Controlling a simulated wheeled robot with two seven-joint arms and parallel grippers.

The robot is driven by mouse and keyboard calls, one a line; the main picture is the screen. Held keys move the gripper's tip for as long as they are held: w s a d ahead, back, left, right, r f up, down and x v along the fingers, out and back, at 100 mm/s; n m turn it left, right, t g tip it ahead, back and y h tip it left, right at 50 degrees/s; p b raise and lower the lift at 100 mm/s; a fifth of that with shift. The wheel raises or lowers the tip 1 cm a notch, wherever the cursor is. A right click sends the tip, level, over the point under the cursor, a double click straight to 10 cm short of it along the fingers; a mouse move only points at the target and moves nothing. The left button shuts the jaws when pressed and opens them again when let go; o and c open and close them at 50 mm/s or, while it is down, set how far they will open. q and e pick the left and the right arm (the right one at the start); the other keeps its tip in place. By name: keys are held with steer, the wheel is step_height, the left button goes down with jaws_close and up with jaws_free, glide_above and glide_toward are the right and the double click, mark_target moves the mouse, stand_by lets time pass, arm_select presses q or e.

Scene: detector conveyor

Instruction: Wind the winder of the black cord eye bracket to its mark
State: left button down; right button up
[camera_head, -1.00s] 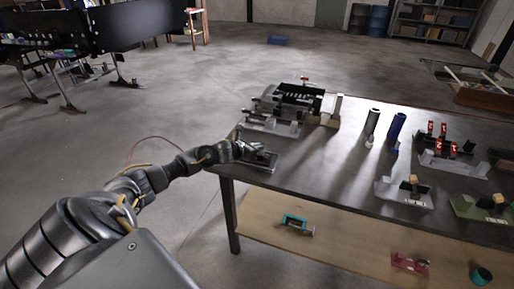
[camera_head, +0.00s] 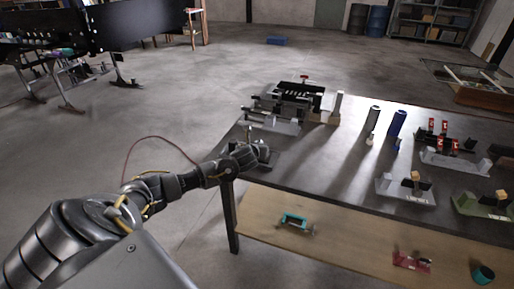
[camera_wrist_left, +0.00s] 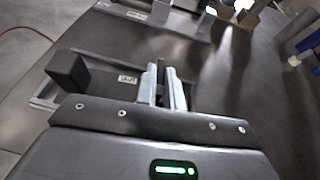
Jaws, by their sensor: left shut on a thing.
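The bracket (camera_head: 270,160) sits at the near left corner of the dark table, largely hidden by my left gripper (camera_head: 254,153) in the head view. In the left wrist view the bracket shows as a grey frame with a black block (camera_wrist_left: 68,70) at its left and a small white label (camera_wrist_left: 127,79). My left gripper (camera_wrist_left: 163,90) is over the bracket, its two pale fingers shut on a narrow dark part, which I take to be the winder. The fingers hide most of that part. I cannot make out the mark. My right gripper is not in view.
A larger grey and black fixture (camera_head: 275,125) stands just behind the bracket. A grey cylinder (camera_head: 373,118) and a blue cylinder (camera_head: 396,123) stand farther right. Other brackets (camera_head: 405,192) stand at the right. The middle of the table (camera_head: 320,165) is clear.

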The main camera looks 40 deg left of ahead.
arm_select(q)
steer(key=shift+w+d+n+g+y, duration=0.1)
steer(key=shift+n+g+y, duration=0.15)
steer(key=shift+n+y, duration=0.25)
steer(key=shift+w+d+n+g+y, duration=0.1)
steer(key=shift+n+g+y, duration=0.15)
steer(key=shift+n+y, duration=0.25)
steer(key=shift+r+n+g+y+p, duration=0.3)
steer(key=shift+n+g+y+p, duration=0.1)
steer(key=shift+n+g+y, duration=0.4)
steer(key=n+g+y+p, duration=0.1)
steer(key=n+y+p, duration=0.1)
steer(key=shift+w+d+g+p, duration=0.15)
steer(key=shift+g+p, duration=0.25)
steer(key=shift+f+n+g+y+p, duration=0.25)
steer(key=shift+n+g+y+p, duration=0.25)
steer(key=shift+n+g+p, duration=0.75)
steer(key=shift+f, duration=0.1)
steer(key=c, duration=1.5)
jaws_free()
